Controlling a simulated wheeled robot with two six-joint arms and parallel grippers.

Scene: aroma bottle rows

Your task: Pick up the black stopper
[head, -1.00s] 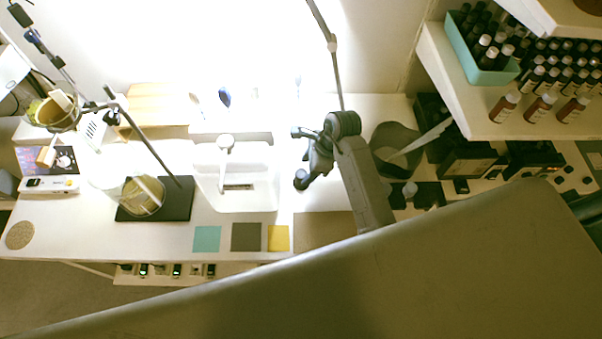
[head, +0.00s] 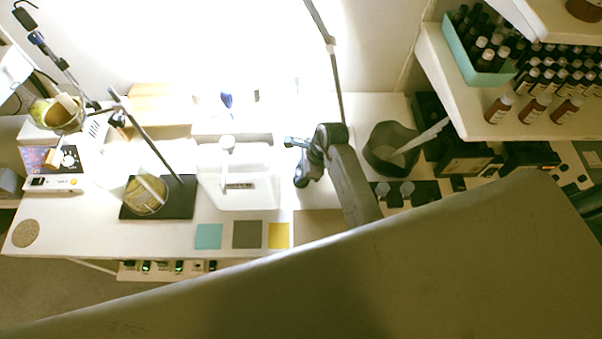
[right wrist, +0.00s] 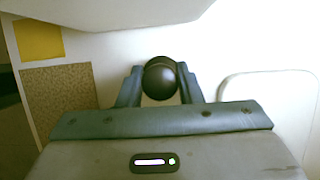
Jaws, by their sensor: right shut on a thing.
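The black stopper (right wrist: 160,77) is a round, glossy dark knob in the right wrist view. It sits between the two blue-grey fingers of my right gripper (right wrist: 160,88), which is shut on it. In the head view my right gripper (head: 302,176) points down above the pale bench, right of the clear tray. There the stopper is too small and dark to tell from the fingers. My left gripper is not in view.
Teal (head: 208,236), dark and yellow (head: 279,235) squares lie near the front edge. A stand on a black base (head: 183,205) is further left.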

